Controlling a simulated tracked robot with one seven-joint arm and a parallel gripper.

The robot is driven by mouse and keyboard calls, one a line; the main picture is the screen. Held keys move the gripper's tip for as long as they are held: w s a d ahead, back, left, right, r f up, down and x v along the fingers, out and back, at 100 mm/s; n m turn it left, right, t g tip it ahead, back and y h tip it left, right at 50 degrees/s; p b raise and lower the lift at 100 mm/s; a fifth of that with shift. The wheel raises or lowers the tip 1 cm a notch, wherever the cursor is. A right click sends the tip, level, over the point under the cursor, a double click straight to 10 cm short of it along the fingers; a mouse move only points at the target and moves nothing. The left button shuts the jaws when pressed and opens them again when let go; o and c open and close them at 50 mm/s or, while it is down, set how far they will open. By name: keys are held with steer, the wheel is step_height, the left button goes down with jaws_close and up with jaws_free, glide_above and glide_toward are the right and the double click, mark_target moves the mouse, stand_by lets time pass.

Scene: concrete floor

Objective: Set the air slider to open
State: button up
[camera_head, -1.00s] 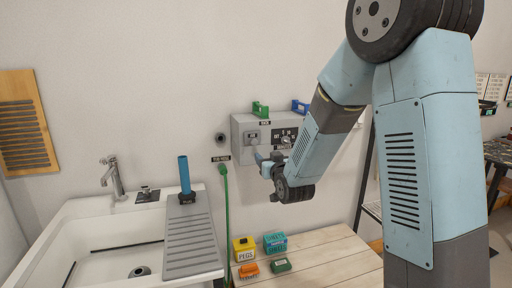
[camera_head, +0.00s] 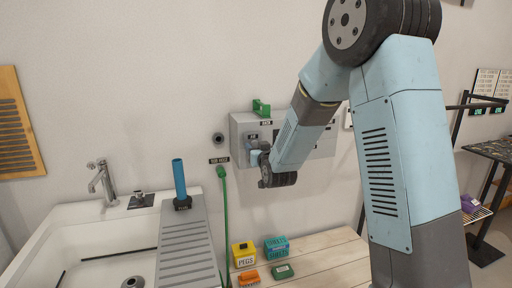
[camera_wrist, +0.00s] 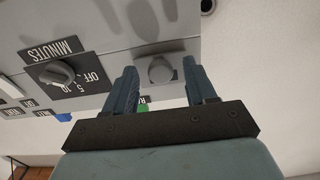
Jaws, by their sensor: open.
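The grey wall panel (camera_head: 239,125) carries a small label (camera_head: 252,136) that seems to read AIR. In the wrist view a light grey plate with a round knob (camera_wrist: 160,71) shows between my fingers; it appears to be the air slider, but I cannot read its setting. My gripper (camera_head: 257,157) is at the panel's left part, just below the label, and partly hides the control there. In the wrist view my gripper (camera_wrist: 160,66) is open, one finger on each side of the knob. I cannot tell whether the fingers touch it.
A MINUTES dial (camera_wrist: 58,75) sits on the panel beside the fingers. A green clip (camera_head: 261,107) stands on the panel top. A green hose (camera_head: 224,215) hangs on the wall. Below are a wooden table (camera_head: 325,262) with small boxes and a sink (camera_head: 85,235) with a blue tube (camera_head: 179,178).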

steer(key=shift+w, duration=0.15)
jaws_close()
stand_by(0.5)
